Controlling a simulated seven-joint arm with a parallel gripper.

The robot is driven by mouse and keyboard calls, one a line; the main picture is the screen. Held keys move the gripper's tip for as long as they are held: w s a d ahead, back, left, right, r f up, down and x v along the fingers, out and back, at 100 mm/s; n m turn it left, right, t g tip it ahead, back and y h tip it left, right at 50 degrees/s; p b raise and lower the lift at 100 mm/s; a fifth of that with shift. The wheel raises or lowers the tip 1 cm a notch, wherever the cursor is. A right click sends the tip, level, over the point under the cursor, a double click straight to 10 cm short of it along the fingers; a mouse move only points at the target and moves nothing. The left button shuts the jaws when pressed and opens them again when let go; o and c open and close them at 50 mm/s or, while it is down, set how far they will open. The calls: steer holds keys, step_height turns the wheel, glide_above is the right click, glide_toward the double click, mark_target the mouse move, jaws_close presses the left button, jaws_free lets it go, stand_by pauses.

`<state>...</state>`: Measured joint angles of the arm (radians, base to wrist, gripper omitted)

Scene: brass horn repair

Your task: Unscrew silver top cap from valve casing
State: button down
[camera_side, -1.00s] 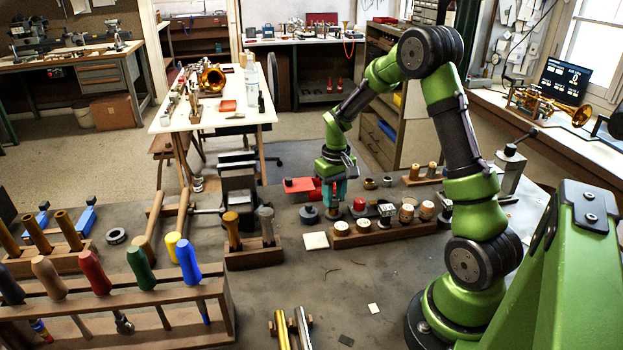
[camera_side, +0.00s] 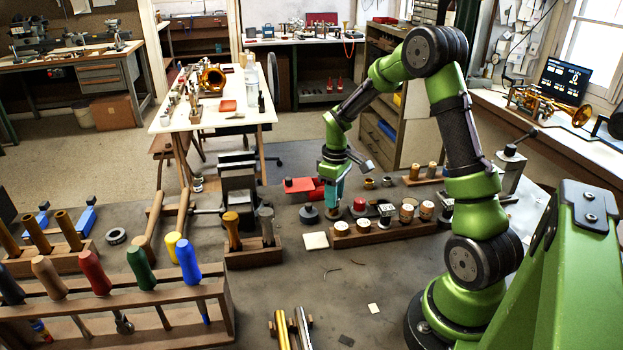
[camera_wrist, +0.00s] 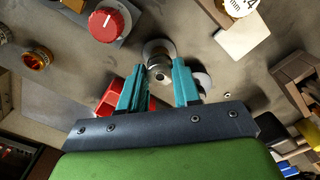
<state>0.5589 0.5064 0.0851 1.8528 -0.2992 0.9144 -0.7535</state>
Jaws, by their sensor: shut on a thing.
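My gripper (camera_side: 333,196) points straight down over the grey bench, and its teal fingers also show in the wrist view (camera_wrist: 158,80). The fingers are closed around a small round silver cap (camera_wrist: 160,68), seen between the fingertips. A wider silver disc (camera_wrist: 158,48) shows just past it. The valve casing under the cap is hidden by the fingers and cannot be made out in the side view, where the cap is hidden too. I cannot tell whether the cap has lifted from the casing.
A red block (camera_side: 300,185) lies left of the gripper, and a dark round base (camera_side: 309,215) stands in front of it. A wooden rack (camera_side: 378,236) with several jars is close at right, beside a red knob (camera_side: 359,204). A pale square pad (camera_side: 316,241) lies in front.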

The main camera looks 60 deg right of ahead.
steer(key=shift+n, duration=1.1)
steer(key=n, duration=0.4)
steer(key=c, duration=0.6)
jaws_free()
steer(key=shift+o, duration=0.2)
